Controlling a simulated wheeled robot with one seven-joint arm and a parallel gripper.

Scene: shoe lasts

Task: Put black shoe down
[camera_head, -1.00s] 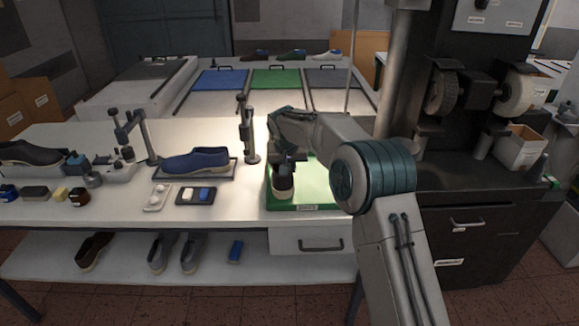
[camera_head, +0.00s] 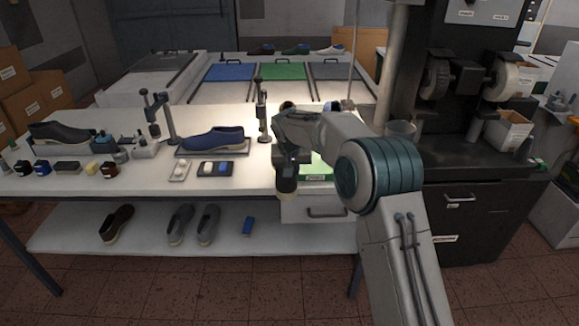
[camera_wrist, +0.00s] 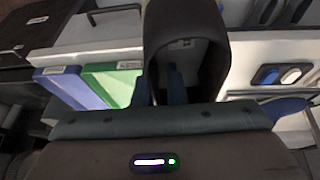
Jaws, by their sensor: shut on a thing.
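The black shoe (camera_head: 286,187) is held by my gripper (camera_head: 290,160) in the head view. It hangs near the front edge of the bench, in front of the green tray (camera_head: 317,169). My arm hides much of that tray. In the wrist view the dark shoe (camera_wrist: 187,50) fills the upper middle, with its opening towards the camera. My gripper's blue fingers (camera_wrist: 174,84) reach into the shoe opening and are shut on it. The green tray (camera_wrist: 115,84) also shows in the wrist view, left of the shoe, beside a blue one.
A blue shoe (camera_head: 212,139) rests on a stand on the white bench (camera_head: 135,178). Another dark shoe (camera_head: 58,133) stands at the far left. A lower shelf (camera_head: 145,237) holds several shoes and a blue block. A dark polishing machine (camera_head: 467,75) stands at the right.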

